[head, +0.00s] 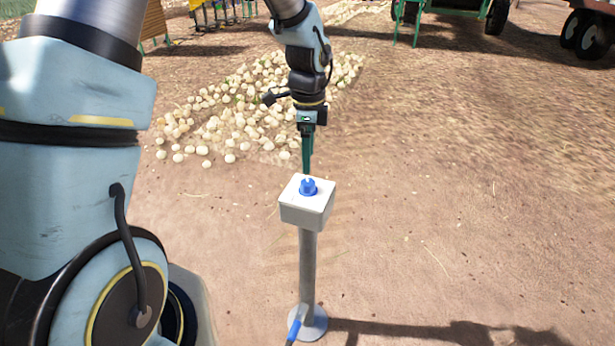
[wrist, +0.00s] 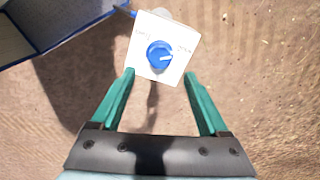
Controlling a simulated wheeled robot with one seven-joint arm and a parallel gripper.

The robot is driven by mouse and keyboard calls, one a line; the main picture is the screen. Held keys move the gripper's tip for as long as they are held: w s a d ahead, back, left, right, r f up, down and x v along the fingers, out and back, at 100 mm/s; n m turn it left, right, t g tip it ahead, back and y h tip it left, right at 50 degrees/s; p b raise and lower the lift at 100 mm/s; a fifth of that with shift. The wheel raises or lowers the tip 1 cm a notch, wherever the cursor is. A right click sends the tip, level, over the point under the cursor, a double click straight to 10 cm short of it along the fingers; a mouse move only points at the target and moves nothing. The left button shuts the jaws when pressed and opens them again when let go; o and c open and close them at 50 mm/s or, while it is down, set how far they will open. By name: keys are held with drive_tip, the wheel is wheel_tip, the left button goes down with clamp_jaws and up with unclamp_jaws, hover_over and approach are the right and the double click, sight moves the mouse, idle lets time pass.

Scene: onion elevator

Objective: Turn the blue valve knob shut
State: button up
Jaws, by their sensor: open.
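The blue valve knob (head: 308,187) sits on top of a white box (head: 306,211) on a grey post. I see no contact with the knob.
The post (head: 308,265) stands on a round base with a blue hose (head: 294,328) at its foot. A pile of onions (head: 235,110) lies behind. Farm machinery stands at the far back. A blue-edged structure (wrist: 60,25) fills the wrist view's upper left. Bare ground right is clear.

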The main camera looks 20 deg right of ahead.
sight(308, 182)
wheel_tip(308, 182, down, 8)
drive_tip(key=shift+r+p, duration=0.1)
drive_tip(key=shift+p, duration=0.45)
clamp_jaws()
idle(0.3)
